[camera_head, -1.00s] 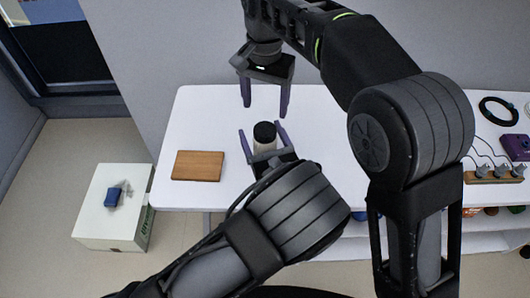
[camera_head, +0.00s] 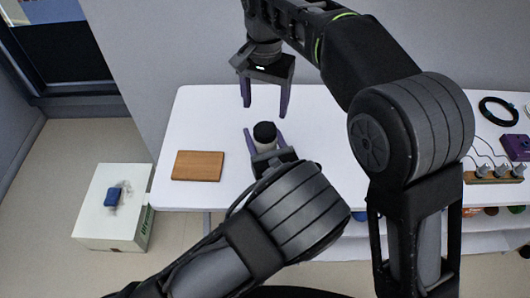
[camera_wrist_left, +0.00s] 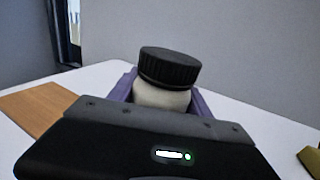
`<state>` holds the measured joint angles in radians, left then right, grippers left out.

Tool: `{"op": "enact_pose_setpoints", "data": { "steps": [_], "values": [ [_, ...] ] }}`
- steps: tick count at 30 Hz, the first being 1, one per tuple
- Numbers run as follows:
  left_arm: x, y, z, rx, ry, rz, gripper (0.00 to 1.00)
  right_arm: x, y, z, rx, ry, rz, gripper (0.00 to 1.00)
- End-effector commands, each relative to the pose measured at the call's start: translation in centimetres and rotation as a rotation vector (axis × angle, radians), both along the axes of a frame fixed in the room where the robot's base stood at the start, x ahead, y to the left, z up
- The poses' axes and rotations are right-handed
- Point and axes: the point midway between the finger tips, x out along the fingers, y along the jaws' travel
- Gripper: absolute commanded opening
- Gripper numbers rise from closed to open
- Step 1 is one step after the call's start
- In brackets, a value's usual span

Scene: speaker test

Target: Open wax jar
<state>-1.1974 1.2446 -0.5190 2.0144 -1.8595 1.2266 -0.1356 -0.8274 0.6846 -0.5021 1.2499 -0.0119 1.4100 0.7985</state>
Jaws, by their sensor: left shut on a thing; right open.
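The wax jar (camera_head: 266,146) stands upright on the white table, with a pale body and a black ridged lid (camera_head: 265,131). The lid (camera_wrist_left: 170,66) is seated on the jar body (camera_wrist_left: 161,97) in the left wrist view. My left gripper (camera_head: 264,137) is shut on the jar body, one purple finger on each side, below the lid. My right gripper (camera_head: 266,109) is open and empty, pointing down above and slightly behind the jar, with its fingers apart. The lower part of the jar is hidden by my left gripper.
A wooden board (camera_head: 198,166) lies on the white table (camera_head: 200,110) left of the jar. At the right are a coiled black cable (camera_head: 498,112), a purple device (camera_head: 517,146) and a wooden strip with knobs (camera_head: 494,177). A white box (camera_head: 100,225) with a blue object stands on the floor.

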Motion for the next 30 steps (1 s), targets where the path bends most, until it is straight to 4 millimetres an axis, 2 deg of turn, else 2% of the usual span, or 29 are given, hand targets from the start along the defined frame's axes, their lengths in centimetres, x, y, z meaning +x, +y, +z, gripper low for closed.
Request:
{"op": "enact_pose_setpoints", "data": {
  "steps": [9, 14, 20, 30],
  "values": [
    [-0.01, -0.01, -0.01, 0.0, 0.0, 0.0, 0.0, -0.03, 0.07, 0.01, -0.001, -0.001, -0.001, 0.7],
    [-0.01, -0.01, -0.01, 0.0, 0.0, 0.0, 0.0, -0.02, 0.05, 0.0, -0.002, -0.001, -0.088, 0.7],
    [-0.01, -0.01, -0.01, 0.0, 0.0, 0.0, 0.0, -0.01, 0.03, -0.01, -0.002, -0.001, -0.396, 0.7],
    [-0.01, -0.01, -0.01, 0.0, 0.0, 0.0, 0.0, 0.01, -0.04, -0.03, 0.001, 0.0, -1.179, 0.7]
  ]
}}
